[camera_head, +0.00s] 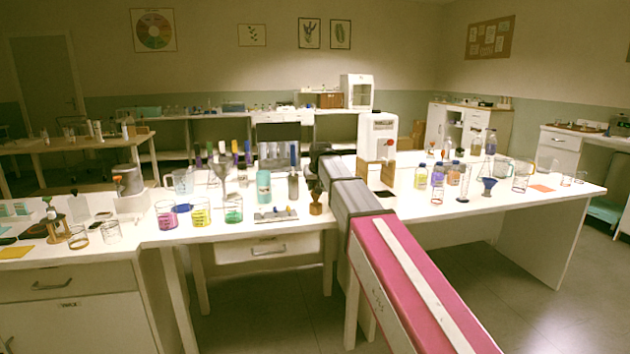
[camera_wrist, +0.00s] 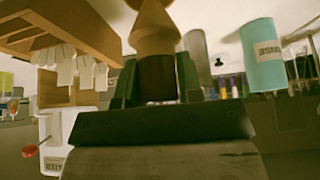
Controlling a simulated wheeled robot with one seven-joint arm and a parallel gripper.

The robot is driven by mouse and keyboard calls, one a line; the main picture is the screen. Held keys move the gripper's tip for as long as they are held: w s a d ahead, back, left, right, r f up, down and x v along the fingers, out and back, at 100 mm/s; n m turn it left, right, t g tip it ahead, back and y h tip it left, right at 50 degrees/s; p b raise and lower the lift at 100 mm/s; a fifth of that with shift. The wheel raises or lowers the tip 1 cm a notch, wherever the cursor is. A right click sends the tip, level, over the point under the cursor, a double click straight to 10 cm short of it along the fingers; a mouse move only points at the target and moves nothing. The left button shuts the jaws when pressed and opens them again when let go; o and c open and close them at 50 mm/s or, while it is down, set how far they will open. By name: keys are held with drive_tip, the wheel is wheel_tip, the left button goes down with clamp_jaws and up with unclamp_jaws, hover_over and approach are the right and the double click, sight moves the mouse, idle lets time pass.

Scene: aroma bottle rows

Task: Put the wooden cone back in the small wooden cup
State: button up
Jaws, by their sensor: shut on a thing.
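My gripper (camera_wrist: 158,80) is shut on a tan wooden piece, which I take to be the wooden cone (camera_wrist: 155,42). It flares and narrows toward the top edge of the wrist view, where it is cut off. Its part between the dark fingers looks dark. In the head view my gripper (camera_head: 317,180) is low over the front of the middle table. A small brown wooden shape (camera_head: 316,204) shows just below it. I cannot tell there whether that shape is the cone, the small wooden cup, or both together.
A teal bottle (camera_head: 264,187) stands left of my gripper; it also shows in the wrist view (camera_wrist: 262,55). A flat tray (camera_head: 276,214) lies near the front edge. Beakers with pink (camera_head: 167,215), yellow (camera_head: 200,213) and green (camera_head: 233,209) contents stand further left.

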drive_tip(key=shift+f, duration=2.05)
drive_tip(key=o, duration=1)
drive_tip(key=shift+r, duration=0.1)
drive_tip(key=v, duration=1)
drive_tip(key=shift+s+d+r, duration=0.1)
drive_tip(key=shift+s+r, duration=0.1)
drive_tip(key=shift+r, duration=0.05)
drive_tip(key=shift+f, duration=0.1)
